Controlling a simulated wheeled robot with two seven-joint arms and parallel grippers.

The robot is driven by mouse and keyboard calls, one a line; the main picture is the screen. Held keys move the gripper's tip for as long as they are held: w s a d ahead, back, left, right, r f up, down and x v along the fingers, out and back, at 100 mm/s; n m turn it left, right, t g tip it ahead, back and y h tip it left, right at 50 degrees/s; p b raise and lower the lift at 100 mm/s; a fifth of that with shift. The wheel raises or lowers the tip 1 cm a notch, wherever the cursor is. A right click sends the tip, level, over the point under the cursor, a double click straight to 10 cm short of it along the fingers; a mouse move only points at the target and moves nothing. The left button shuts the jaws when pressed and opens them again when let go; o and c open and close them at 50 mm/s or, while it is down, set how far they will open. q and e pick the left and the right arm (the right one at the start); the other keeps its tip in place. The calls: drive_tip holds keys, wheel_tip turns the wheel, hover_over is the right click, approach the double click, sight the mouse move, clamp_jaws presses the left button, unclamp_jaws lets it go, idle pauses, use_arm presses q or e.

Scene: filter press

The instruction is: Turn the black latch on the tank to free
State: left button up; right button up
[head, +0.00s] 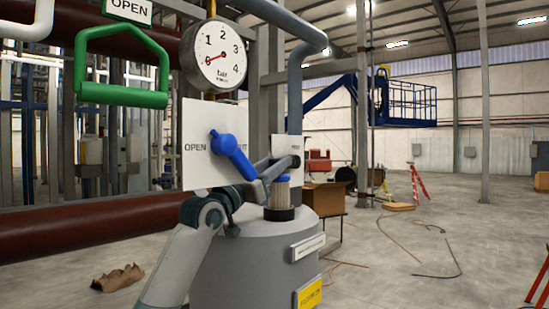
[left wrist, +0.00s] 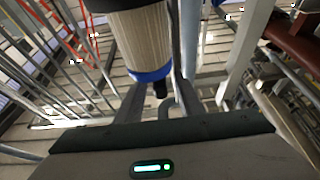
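The grey tank (head: 238,272) stands low in the middle of the head view. A small white plate (head: 281,147) is behind its top, and the black latch (head: 295,161) is a small dark piece on it. My left gripper (head: 283,166) reaches from the lower left with its fingertips at the latch. In the left wrist view the two fingers (left wrist: 158,96) stand apart at their bases. The filter cartridge hides part of them there, so I cannot tell whether they touch or grip the latch. My right gripper is not in view.
A pleated filter cartridge (head: 283,195) with a blue cap stands on the tank close beside the fingers; it also fills the top of the left wrist view (left wrist: 140,38). A panel with a blue handle (head: 233,157), a gauge (head: 214,56) and a green handle (head: 121,97) are close by.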

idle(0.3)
use_arm(q)
clamp_jaws()
drive_tip(key=shift+r, duration=0.4)
drive_tip(key=shift+w+r+g+y, duration=0.1)
drive_tip(key=shift+r+g+y, duration=0.15)
drive_tip(key=shift+g+y, duration=0.25)
unclamp_jaws()
drive_tip(key=shift+f, duration=0.1)
